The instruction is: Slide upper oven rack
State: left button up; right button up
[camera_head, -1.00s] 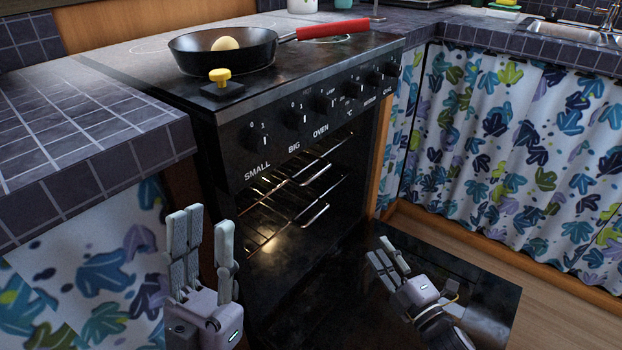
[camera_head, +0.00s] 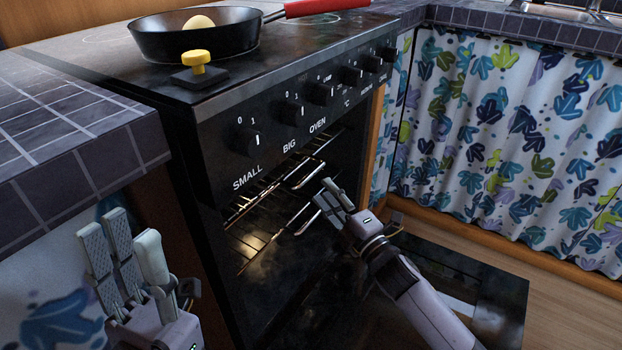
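The oven (camera_head: 290,120) has its door (camera_head: 470,285) lowered open. The upper oven rack (camera_head: 275,185) is a wire rack inside the cavity, its front part showing below the knobs. A second wire rack (camera_head: 265,243) sits below it. My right gripper (camera_head: 324,190) is in front of the oven opening, its fingertips just right of and below the upper rack's front end. Its fingers look apart, and I see nothing held; whether they touch a rack is unclear. My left gripper (camera_head: 133,228) is open and empty at the lower left, beside the oven front.
A black pan (camera_head: 195,38) with an egg (camera_head: 198,22) and a red handle (camera_head: 325,8) stands on the stove top. Tiled counter (camera_head: 60,140) is left; a leaf-patterned curtain (camera_head: 510,140) hangs right.

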aim_at(311, 172)
jog(key=b+x, duration=0.2)
jog(key=x, duration=0.5)
jog(key=shift+w+a, duration=0.15)
jog(key=shift+c, duration=0.2)
grip_shut()
dwell(0.5)
